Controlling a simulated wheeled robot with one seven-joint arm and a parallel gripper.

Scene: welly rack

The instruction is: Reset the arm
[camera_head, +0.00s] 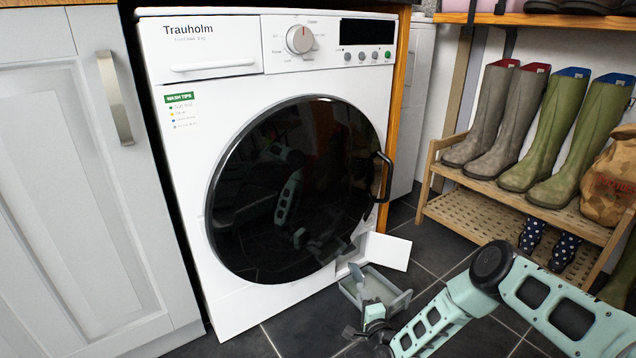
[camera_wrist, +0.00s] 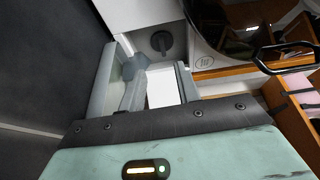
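My arm reaches in from the lower right of the head view. My gripper (camera_head: 368,312) is low, at a grey open tray (camera_head: 394,303) on the floor in front of the washing machine (camera_head: 230,308). In the wrist view, the tray's light grey walls (camera_wrist: 101,83) lie just beyond my gripper's dark front edge. A grey upright piece (camera_wrist: 134,88) stands between those walls; I cannot tell whether it is a finger or part of the tray. Whether my gripper touches or holds the tray is unclear, as its fingertips are hard to make out.
A small white flap (camera_head: 388,251) stands open at the machine's lower right, with a round dark filter cap (camera_wrist: 162,41) behind it. The machine's round door (camera_head: 290,190) is shut. A wooden rack (camera_head: 520,205) with wellies is at the right. Dark floor lies between.

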